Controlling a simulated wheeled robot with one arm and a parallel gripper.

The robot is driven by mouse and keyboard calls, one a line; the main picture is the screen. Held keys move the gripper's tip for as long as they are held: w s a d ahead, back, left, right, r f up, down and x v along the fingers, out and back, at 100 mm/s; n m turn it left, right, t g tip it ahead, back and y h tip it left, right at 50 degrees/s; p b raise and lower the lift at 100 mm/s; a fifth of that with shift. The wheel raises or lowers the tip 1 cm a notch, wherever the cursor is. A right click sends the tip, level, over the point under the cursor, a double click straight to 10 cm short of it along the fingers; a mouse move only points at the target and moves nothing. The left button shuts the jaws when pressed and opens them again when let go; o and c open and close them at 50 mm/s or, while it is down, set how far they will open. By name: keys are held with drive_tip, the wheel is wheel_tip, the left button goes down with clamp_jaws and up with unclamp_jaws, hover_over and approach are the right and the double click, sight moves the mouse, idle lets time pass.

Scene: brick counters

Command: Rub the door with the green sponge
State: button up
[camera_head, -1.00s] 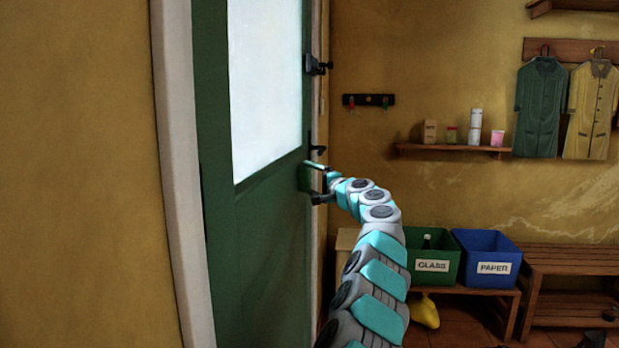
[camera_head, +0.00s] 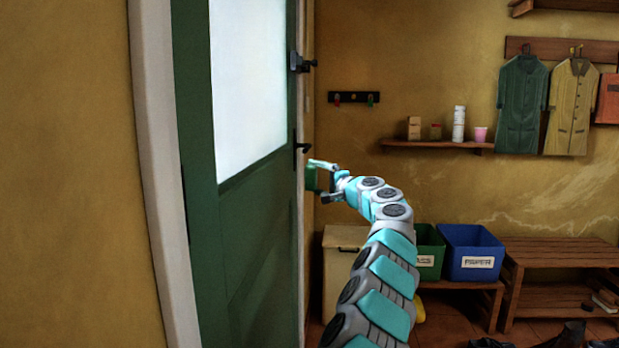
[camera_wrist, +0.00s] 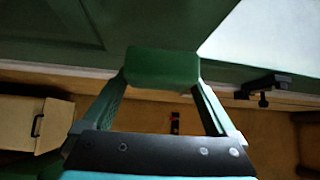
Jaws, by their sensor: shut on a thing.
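The green door (camera_head: 245,240) has a pale glass panel (camera_head: 248,85) and stands at the left in the head view. Its dark panel also fills the top of the wrist view (camera_wrist: 60,22). My gripper (camera_head: 322,180) is shut on the green sponge (camera_head: 311,178). In the wrist view the sponge (camera_wrist: 163,68) sits between the two fingertips. In the head view the sponge appears just right of the door's edge, below the dark handle (camera_head: 302,147). Whether it touches the door cannot be told.
A dark latch (camera_head: 303,62) juts from the door's edge above the handle. A pale cabinet (camera_head: 340,275), green bin (camera_head: 430,255), blue bin (camera_head: 470,250) and wooden bench (camera_head: 560,252) stand at the right. A small shelf (camera_head: 430,144) hangs behind.

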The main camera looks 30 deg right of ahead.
drive_tip(key=shift+s+d, duration=0.4)
drive_tip(key=shift+d, duration=0.2)
drive_tip(key=shift+s+d, duration=0.4)
drive_tip(key=shift+d, duration=0.2)
